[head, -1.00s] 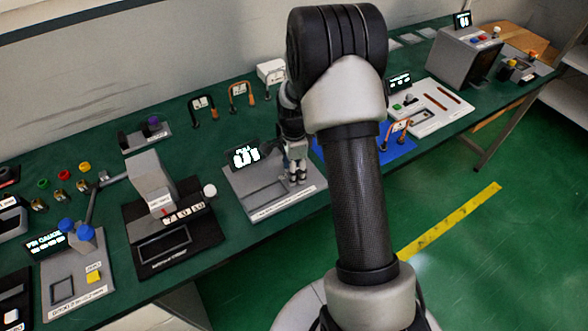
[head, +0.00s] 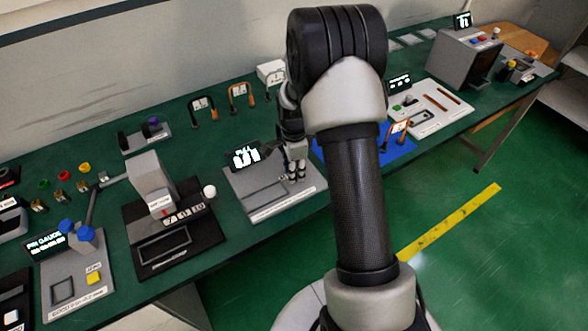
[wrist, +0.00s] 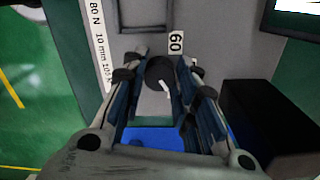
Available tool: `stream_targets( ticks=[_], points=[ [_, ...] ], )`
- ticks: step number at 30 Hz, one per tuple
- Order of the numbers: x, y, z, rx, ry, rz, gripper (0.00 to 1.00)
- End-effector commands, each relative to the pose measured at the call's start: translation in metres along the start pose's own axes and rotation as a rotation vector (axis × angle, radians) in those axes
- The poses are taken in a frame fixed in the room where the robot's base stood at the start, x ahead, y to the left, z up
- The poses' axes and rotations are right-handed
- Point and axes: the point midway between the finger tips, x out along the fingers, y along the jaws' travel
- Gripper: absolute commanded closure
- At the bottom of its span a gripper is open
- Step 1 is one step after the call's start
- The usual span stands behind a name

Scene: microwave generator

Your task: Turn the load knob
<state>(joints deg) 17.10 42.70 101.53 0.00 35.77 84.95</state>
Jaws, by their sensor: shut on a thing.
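The load knob (wrist: 157,70) is a dark round knob with a white pointer mark, on a grey panel in the wrist view. A white label reading 60 (wrist: 176,42) sits beside it. My gripper (wrist: 162,64) has its two fingers on either side of the knob and is shut on it. In the head view my gripper (head: 297,171) points down at the right end of the grey device (head: 250,193), and the knob is hidden behind the fingers. The device's small black display (head: 243,155) is lit, its text too small to read surely.
A black-based device with a grey block (head: 150,180) and a white ball stands to the left. A blue mat (head: 395,148) lies to the right, beyond my arm. Black and orange handles (head: 240,92) stand behind. The green floor in front is clear.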

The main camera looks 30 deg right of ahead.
Motion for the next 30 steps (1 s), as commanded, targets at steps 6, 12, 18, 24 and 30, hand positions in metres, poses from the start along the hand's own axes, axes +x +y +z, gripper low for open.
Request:
stream_targets(
  ticks=[6,12,18,24,30],
  points=[
    [-0.0006,0.0004,0.0000,-0.089,0.000,0.001,0.97],
    [-0.0009,0.0011,0.0000,-0.244,0.000,0.001,0.97],
    [-0.0011,0.0013,-0.0003,-0.434,0.000,0.000,0.97],
    [-0.0008,0.0018,-0.0005,-0.624,0.000,0.000,0.97],
    [-0.0006,0.0024,-0.0009,-0.814,-0.001,0.001,0.97]
  ],
)
